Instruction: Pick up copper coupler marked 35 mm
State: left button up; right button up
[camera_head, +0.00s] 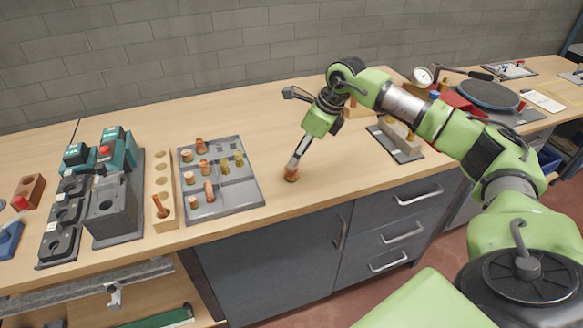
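A copper fitting (291,174) is on the wooden bench, just right of the grey tray (236,202). My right gripper (294,163) points down at this fitting, its fingertips at the fitting's top. The fingers look close together, but I cannot tell whether they grip it. Several other copper fittings stand in the tray, such as one at its back (201,146) and one near its front (208,192), with brass-coloured pieces (239,159) at its right. No 35 mm marking is readable at this size. My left gripper is not in view.
A wooden block with holes (163,213) stands left of the tray, with teal and grey tools (113,209) beyond it. A dark mat with blocks (399,145), a gauge (422,77) and a red-cased item (458,102) are to the right. The bench around the fitting is clear.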

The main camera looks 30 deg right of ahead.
aim_at(292, 172)
jog(key=x, duration=0.2)
jog(key=shift+w+a+f, duration=0.1)
jog(key=shift+f, duration=0.15)
jog(key=shift+w+f+p, duration=0.1)
jog(key=shift+f+p, duration=0.2)
jog(key=shift+p, duration=0.15)
jog(key=p+x, duration=0.1)
jog(key=x, duration=0.2)
jog(key=shift+f, duration=0.4)
jog(key=shift+w+f, duration=0.15)
jog(key=shift+f, duration=0.25)
jog(key=c, duration=1.2)
